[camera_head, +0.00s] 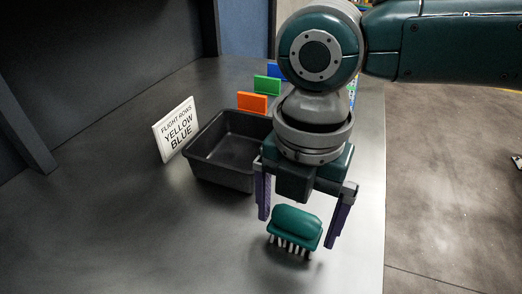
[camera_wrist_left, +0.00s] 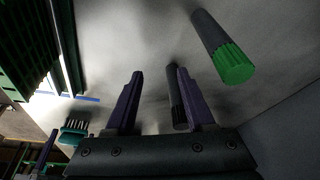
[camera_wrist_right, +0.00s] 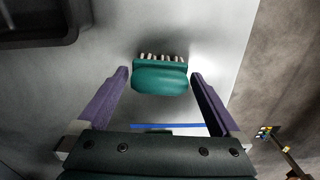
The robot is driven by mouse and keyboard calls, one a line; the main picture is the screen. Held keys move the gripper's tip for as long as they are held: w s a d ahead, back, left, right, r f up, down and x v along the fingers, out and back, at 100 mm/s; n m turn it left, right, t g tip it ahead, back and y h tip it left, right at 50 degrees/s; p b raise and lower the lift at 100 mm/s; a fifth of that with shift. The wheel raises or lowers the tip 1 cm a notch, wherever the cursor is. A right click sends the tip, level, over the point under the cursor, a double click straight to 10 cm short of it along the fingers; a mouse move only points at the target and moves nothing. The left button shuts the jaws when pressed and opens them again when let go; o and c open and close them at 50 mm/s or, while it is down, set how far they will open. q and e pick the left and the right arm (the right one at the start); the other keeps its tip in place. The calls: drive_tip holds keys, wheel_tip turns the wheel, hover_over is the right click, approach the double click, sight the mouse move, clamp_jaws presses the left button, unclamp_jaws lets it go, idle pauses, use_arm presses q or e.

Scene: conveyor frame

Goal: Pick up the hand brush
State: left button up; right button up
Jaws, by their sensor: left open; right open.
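The hand brush (camera_head: 295,227) has a teal body and pale bristles. In the head view it is below and between the fingers of my right gripper (camera_head: 303,222). In the right wrist view the brush (camera_wrist_right: 160,77) lies just beyond the two open purple fingertips (camera_wrist_right: 160,73), roughly centred, with a gap on each side. The right gripper is open and empty. My left gripper (camera_wrist_left: 158,72) is open in its own wrist view, and the brush (camera_wrist_left: 75,132) shows small at the lower left there. The left gripper is outside the head view.
A black bin (camera_head: 217,150) stands left of the right gripper, beside a white sign (camera_head: 176,130) reading "FLIGHT ROWS YELLOW BLUE". Orange (camera_head: 252,103), green (camera_head: 267,84) and blue blocks stand behind. A dark cylinder with a green end (camera_wrist_left: 228,60) is near the left gripper.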

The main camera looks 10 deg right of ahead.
sight(297, 213)
drive_tip(key=c, duration=1.1)
drive_tip(key=shift+r, duration=0.1)
use_arm(q)
wheel_tip(297, 213, up, 4)
drive_tip(key=p, duration=0.3)
drive_tip(key=shift+f, duration=0.25)
use_arm(e)
wheel_tip(297, 213, up, 20)
